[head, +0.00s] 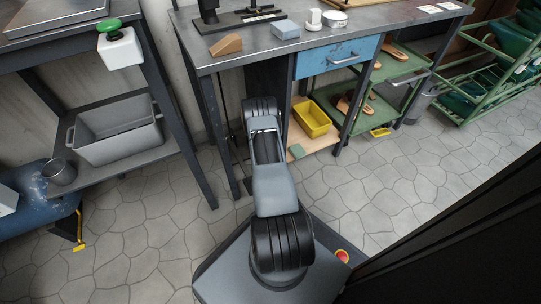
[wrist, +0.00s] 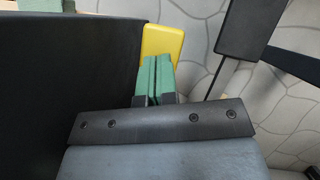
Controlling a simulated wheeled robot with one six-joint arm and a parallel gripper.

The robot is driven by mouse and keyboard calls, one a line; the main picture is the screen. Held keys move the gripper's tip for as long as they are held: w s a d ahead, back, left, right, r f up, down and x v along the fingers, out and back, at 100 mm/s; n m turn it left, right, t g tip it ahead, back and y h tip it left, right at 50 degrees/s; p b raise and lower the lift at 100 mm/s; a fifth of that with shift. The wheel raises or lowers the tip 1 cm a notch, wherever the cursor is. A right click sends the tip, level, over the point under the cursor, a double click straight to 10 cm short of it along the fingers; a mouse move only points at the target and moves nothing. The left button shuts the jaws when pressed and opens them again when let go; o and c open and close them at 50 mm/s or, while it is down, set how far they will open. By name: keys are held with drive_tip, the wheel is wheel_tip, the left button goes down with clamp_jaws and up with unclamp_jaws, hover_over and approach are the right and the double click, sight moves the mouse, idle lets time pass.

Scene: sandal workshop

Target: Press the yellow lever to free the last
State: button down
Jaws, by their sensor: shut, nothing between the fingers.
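In the wrist view, a flat yellow piece with rounded corners (wrist: 162,42), which looks like the yellow lever, lies just beyond my fingertips. My gripper (wrist: 153,65) has its two green fingers side by side and shut, with nothing held. The fingertips overlap the yellow piece's lower edge in the picture; I cannot tell whether they touch it. In the head view, my arm reaches under the front of the workbench (head: 240,62), and my gripper is hidden there. I cannot make out the last for certain in either view.
A dark panel (wrist: 65,80) stands close at left in the wrist view, and a black plate (wrist: 246,28) at right. In the head view, a yellow bin (head: 311,121) sits on the low shelf right of my arm. A grey crate (head: 115,133) stands left. Front floor is clear.

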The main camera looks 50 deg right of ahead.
drive_tip(key=w, duration=0.3)
drive_tip(key=shift+r, duration=0.4)
drive_tip(key=p+v, duration=0.4)
drive_tip(key=v, duration=0.9)
drive_tip(key=shift+w+r, duration=0.2)
drive_tip(key=shift+r, duration=0.15)
idle(0.6)
